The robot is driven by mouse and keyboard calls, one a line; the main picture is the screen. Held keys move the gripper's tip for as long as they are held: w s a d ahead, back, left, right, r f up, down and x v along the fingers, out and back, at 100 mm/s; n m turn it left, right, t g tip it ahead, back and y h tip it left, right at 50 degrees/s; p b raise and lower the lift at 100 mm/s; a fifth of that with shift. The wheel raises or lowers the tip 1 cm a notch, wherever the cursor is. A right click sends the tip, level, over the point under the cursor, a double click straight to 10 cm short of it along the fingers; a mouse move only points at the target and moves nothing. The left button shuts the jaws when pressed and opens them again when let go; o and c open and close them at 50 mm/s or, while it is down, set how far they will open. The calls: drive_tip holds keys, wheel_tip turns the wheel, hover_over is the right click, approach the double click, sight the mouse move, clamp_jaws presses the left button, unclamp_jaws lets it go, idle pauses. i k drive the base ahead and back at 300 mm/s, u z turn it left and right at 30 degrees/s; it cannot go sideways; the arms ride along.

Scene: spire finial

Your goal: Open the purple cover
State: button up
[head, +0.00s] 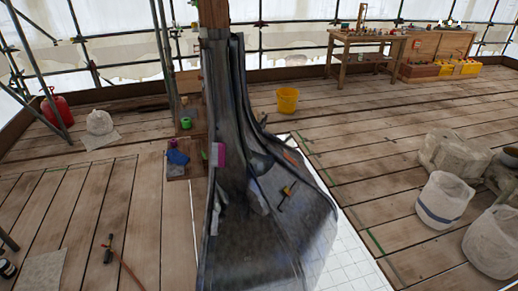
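A small purple panel (221,155), which looks like the purple cover, sits upright on the left part of the dark grey spire (240,240). It is too small to tell how it is fixed or whether it is open. My gripper is not in view, so I cannot tell its place relative to the cover.
A narrow shelf unit (188,140) with a blue cloth (177,157) stands left of the spire. A yellow bucket (287,101), a workbench (372,42) and pale sacks (444,197) are to the right. A hammer (108,248) lies on the planks at left. Open planks lie between.

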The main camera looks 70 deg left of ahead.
sight(218, 150)
drive_tip(key=u, duration=0.05)
drive_tip(key=i, duration=0.3)
drive_tip(key=z, duration=0.2)
drive_tip(key=k, duration=0.1)
drive_tip(key=u, duration=2.9)
drive_tip(key=i, duration=0.4)
drive_tip(key=u, duration=0.15)
drive_tip(key=k, duration=0.8)
drive_tip(key=z, duration=0.15)
drive_tip(key=i, duration=1.05)
drive_tip(key=u, duration=0.05)
